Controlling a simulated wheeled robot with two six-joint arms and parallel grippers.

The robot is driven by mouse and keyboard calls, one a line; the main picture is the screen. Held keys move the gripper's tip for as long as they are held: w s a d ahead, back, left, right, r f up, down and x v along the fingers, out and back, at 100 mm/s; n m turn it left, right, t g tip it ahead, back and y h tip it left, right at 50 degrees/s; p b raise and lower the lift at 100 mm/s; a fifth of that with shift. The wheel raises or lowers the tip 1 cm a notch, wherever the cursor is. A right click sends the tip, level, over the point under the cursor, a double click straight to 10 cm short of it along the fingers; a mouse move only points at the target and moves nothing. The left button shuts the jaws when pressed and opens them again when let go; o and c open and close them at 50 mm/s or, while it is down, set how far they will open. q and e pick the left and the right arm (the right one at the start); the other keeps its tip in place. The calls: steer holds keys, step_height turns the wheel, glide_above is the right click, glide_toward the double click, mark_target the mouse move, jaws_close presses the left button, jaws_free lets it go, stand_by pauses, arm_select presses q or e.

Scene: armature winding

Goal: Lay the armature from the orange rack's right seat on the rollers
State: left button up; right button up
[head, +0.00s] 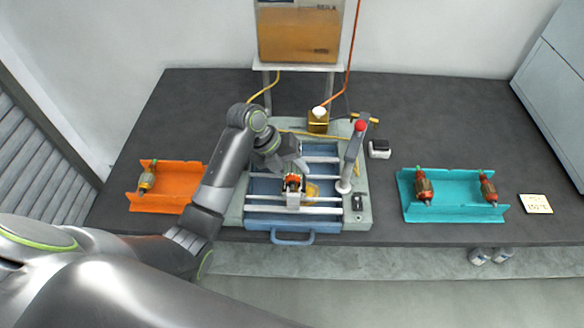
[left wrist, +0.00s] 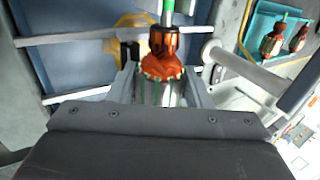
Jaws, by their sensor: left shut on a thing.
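My left gripper (head: 291,174) is over the winding machine and shut on an armature (head: 292,183). In the left wrist view the armature (left wrist: 163,55) has an orange-red winding and a green shaft end, and it lies between the two fingers (left wrist: 165,90). The armature is above or at the rollers (head: 318,160); I cannot tell whether it touches them. The orange rack (head: 165,202) stands at the left with one armature (head: 147,179) in its left seat. My arm hides part of the rack's right side. My right gripper is not in view.
A teal rack (head: 455,208) with two armatures stands at the right. A grey post with a red knob (head: 360,125) rises close to the right of the gripper. A blue tray handle (head: 292,238) sticks out in front. A small card (head: 536,204) lies far right.

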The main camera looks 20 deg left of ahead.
arm_select(q)
steer(key=shift+s+d+f, duration=0.15)
steer(key=shift+s+f, duration=0.1)
steer(key=shift+f, duration=0.15)
steer(key=o, duration=1.3)
steer(key=shift+d, duration=0.1)
steer(key=shift+w, duration=0.35)
steer(key=shift+s+r, duration=0.1)
steer(key=shift+r, duration=0.2)
